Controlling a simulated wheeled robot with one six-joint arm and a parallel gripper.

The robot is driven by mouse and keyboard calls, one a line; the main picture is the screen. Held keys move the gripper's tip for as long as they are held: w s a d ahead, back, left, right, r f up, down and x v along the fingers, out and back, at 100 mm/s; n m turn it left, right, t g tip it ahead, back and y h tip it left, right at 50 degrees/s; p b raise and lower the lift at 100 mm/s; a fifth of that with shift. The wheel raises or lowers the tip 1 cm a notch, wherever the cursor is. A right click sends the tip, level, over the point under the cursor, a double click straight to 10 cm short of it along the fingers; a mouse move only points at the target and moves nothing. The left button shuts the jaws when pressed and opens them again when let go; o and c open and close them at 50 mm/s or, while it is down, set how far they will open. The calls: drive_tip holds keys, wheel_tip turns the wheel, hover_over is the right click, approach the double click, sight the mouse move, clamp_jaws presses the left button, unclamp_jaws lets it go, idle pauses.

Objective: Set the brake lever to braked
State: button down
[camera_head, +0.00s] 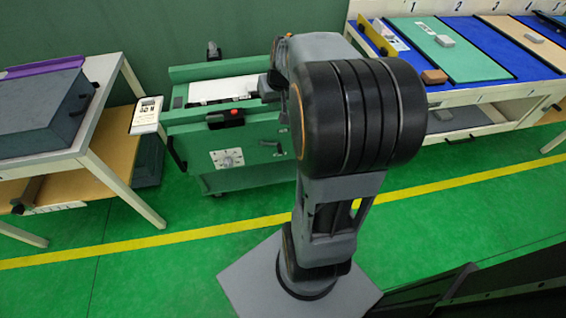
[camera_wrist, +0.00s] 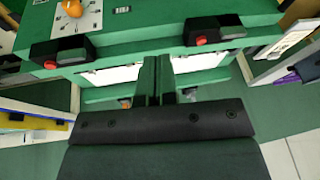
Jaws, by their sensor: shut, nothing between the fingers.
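My gripper (camera_wrist: 160,75) is shut and empty in the wrist view, its two fingers together in front of the green cart's pale panels. In the head view it is hidden behind my arm. The green cart (camera_head: 185,122) stands at the back, left of my arm. A black handle (camera_head: 176,154) sticks out at its left end, and a black upright knob (camera_head: 213,50) shows behind it. I cannot tell which part is the brake lever or how it is set. In the wrist view, a white dial plate (camera_wrist: 92,18) carries an orange knob (camera_wrist: 73,5).
A black block with a red button (camera_head: 226,118) sits on the cart. Two such blocks show in the wrist view (camera_wrist: 62,50) (camera_wrist: 213,30). A table with a grey box (camera_head: 40,110) stands left, a numbered workbench (camera_head: 470,92) right. The green floor in front (camera_head: 130,285) is clear.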

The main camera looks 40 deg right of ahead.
drive_tip(key=d+f+b, duration=0.4)
drive_tip(key=f, duration=0.4)
drive_tip(key=w+d+f+m+b, duration=0.1)
drive_tip(key=d+f+b, duration=0.3)
drive_tip(key=f, duration=0.4)
drive_tip(key=shift+d, duration=0.65)
drive_tip(key=shift+w, duration=0.1)
drive_tip(key=shift+s+a+b+x, duration=0.1)
drive_tip(key=shift+a+b+x, duration=0.5)
drive_tip(key=shift+x, duration=1.65)
drive_tip(key=shift+s+a+b+x, duration=0.1)
drive_tip(key=shift+b+x, duration=0.95)
drive_tip(key=shift+x, duration=1.25)
drive_tip(key=shift+s+a+b+x, duration=0.1)
drive_tip(key=shift+a+b+x, duration=0.45)
drive_tip(key=shift+x, duration=1.7)
drive_tip(key=shift+d+f, duration=0.1)
drive_tip(key=shift+d, duration=0.15)
drive_tip(key=shift+b, duration=0.3)
